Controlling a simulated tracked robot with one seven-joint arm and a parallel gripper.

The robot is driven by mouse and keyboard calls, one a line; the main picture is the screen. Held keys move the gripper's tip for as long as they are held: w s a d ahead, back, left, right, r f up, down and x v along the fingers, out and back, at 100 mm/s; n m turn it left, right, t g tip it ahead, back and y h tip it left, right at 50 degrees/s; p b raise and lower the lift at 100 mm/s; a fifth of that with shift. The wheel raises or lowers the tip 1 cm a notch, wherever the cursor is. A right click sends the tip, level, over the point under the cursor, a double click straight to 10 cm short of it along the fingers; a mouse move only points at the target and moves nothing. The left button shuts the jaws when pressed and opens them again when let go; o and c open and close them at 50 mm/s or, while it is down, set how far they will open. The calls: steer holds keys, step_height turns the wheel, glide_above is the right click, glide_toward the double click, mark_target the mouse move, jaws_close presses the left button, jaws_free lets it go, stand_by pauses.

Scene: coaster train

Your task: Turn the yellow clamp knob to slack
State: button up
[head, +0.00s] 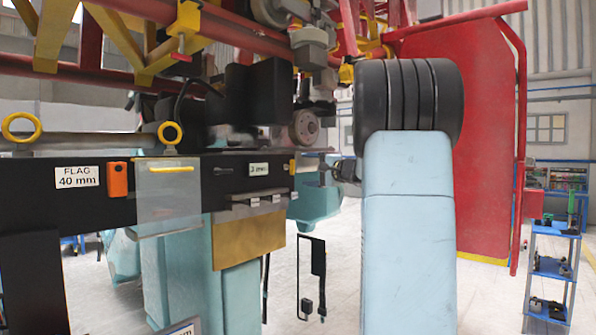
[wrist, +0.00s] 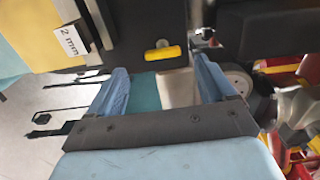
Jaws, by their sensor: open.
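The yellow clamp knob (wrist: 163,53) shows in the wrist view as a short yellow bar on a dark face. It lies nearly level in the picture. My gripper (wrist: 160,70) is open, with its two blue fingers apart and nothing held between them. The knob appears ahead of the gap between the fingertips; I cannot tell the distance. In the head view a small yellow piece (head: 292,167), which looks like the same knob, sits at the right end of the black beam (head: 215,172). My pale blue arm blocks part of the head view, and I cannot make out the fingers there.
A "2 mm" label (wrist: 70,40) is left of the knob in the wrist view. A round grey wheel (head: 304,127) sits above the beam's end. A clear panel (head: 168,205) with a yellow bar hangs farther left. A blue shelf cart (head: 553,265) stands at right.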

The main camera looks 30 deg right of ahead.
steer(key=shift+v, duration=2.7)
steer(key=shift+a, duration=0.1)
steer(key=s+a+f+n+g, duration=0.45)
steer(key=s+a, duration=0.25)
steer(key=a, duration=0.5)
steer(key=s+a+f+n+g, duration=0.4)
steer(key=s+a, duration=0.3)
steer(key=a, duration=0.6)
steer(key=s+a+f+n+g+h, duration=0.1)
steer(key=s+f+n+h, duration=0.1)
steer(key=s+f, duration=0.4)
steer(key=s+a+f+n+g+h, duration=0.1)
steer(key=s+f, duration=0.5)
steer(key=s, duration=0.7)
steer(key=n+g+h, duration=0.1)
steer(key=n+h, duration=0.1)
steer(key=h, duration=0.1)
steer(key=shift+a, duration=0.35)
steer(key=shift+s+f, duration=0.1)
